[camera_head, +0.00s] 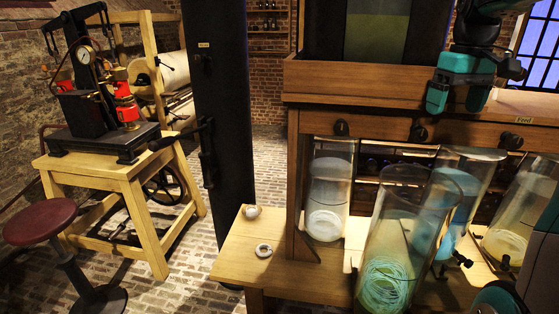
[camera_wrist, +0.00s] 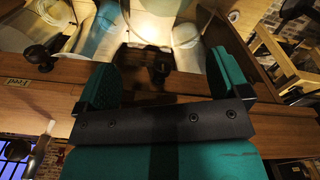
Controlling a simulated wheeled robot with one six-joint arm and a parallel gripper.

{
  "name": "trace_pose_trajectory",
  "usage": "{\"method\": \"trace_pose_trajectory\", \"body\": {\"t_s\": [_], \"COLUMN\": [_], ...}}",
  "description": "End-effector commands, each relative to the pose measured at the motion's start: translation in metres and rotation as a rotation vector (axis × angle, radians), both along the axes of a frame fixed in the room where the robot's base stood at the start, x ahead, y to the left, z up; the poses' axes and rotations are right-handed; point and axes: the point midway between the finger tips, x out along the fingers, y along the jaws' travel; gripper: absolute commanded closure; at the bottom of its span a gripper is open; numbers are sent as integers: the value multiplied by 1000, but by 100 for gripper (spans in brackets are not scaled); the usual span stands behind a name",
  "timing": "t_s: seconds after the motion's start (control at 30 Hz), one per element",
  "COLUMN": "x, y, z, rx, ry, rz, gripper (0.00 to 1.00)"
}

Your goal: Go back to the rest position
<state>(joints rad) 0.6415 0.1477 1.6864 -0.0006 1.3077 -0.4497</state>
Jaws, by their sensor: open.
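My gripper (camera_head: 458,98) hangs at the upper right of the head view, in front of the wooden cabinet's upper ledge. Its teal fingers are apart with nothing seen between them. In the wrist view my gripper (camera_wrist: 165,85) shows two teal fingers spread wide, with a dark knob (camera_wrist: 158,68) on the wood beyond the gap. The glass jars stand below it on the bench. The front jar (camera_head: 392,235) holds a pale green coil, and the jar behind it (camera_head: 463,195) has blue contents.
The wooden cabinet (camera_head: 350,80) with dark knobs and a "Feed" label (camera_head: 523,120) stands close to my gripper. Another jar (camera_head: 328,190) stands left, and one with yellowish contents (camera_head: 510,220) right. A wooden table (camera_head: 110,175) with a press and a red stool (camera_head: 40,222) are at left.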

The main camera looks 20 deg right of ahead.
Motion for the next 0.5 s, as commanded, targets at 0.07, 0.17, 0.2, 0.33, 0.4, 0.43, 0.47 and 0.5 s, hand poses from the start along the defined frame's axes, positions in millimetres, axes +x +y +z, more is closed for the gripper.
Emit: {"method": "trace_pose_trajectory", "body": {"t_s": [0.07,0.17,0.2,0.33,0.4,0.43,0.47,0.5], "x": [0,4,7,15,11,6,0,-10], "y": [1,15,28,102,155,178,200,229], "z": [0,-5,-10,-36,-55,-63,-71,-81], "rx": [0,1,2,18,42,56,71,94], "ry": [0,-6,-12,-47,-74,-86,-98,-113], "rz": [1,32,60,214,319,363,408,464], "gripper": [6,6,6,6,6,6,6,6]}}
